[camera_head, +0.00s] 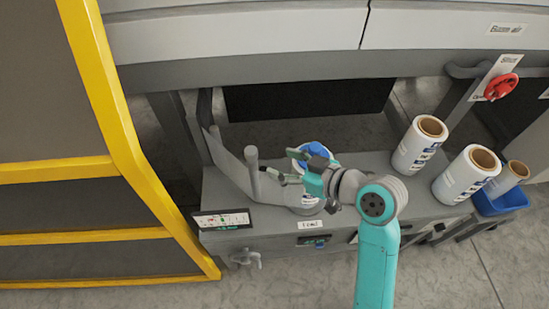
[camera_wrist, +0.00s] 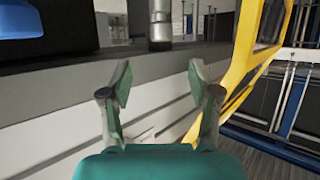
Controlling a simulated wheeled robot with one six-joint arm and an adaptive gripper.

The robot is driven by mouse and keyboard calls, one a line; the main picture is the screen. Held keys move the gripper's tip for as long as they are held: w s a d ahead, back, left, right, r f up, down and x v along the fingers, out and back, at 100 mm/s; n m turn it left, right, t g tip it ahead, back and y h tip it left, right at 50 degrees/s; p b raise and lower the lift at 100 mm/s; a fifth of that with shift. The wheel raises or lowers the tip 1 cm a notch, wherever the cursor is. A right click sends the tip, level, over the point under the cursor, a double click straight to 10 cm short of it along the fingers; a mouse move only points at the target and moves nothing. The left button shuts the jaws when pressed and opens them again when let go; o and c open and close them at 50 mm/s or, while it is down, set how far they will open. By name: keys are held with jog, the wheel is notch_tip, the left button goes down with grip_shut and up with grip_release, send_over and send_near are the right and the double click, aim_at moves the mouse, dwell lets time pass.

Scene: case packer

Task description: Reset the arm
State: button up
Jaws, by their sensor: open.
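My gripper (camera_head: 291,167) is at the end of the teal arm, over the grey machine bench, in the head view. In the wrist view its two green fingers (camera_wrist: 161,86) stand wide apart with nothing between them. A white container with a blue top (camera_head: 307,200) stands on the bench behind and below the gripper, partly hidden by it. A blue shape (camera_wrist: 20,22) shows at the upper left of the wrist view. I cannot tell whether the gripper touches the container.
A grey upright post (camera_head: 254,170) stands just left of the gripper. White label rolls (camera_head: 417,148) stand on the right of the bench, one in a blue bin (camera_head: 502,203). A yellow guard frame (camera_head: 125,135) is on the left. A red knob (camera_head: 501,87) is at upper right.

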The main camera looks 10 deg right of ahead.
jog(key=shift+s+d+r, duration=0.1)
jog(key=shift+s, duration=0.05)
dwell(0.5)
jog(key=s+d+f+m+t+h, duration=0.2)
jog(key=s+d+f+m+h, duration=0.15)
jog(key=s+f, duration=0.35)
jog(key=s+d+f+m+t+h, duration=0.1)
jog(key=s+d+f+m+h, duration=0.3)
jog(key=s+f, duration=0.35)
jog(key=s+d+r+t+h, duration=0.1)
jog(key=s+r, duration=0.1)
jog(key=s, duration=0.8)
jog(key=s+d+r+m+t+h, duration=0.1)
jog(key=s+d+r, duration=0.1)
jog(key=s, duration=0.8)
jog(key=shift+r, duration=0.75)
jog(key=shift+d, duration=0.2)
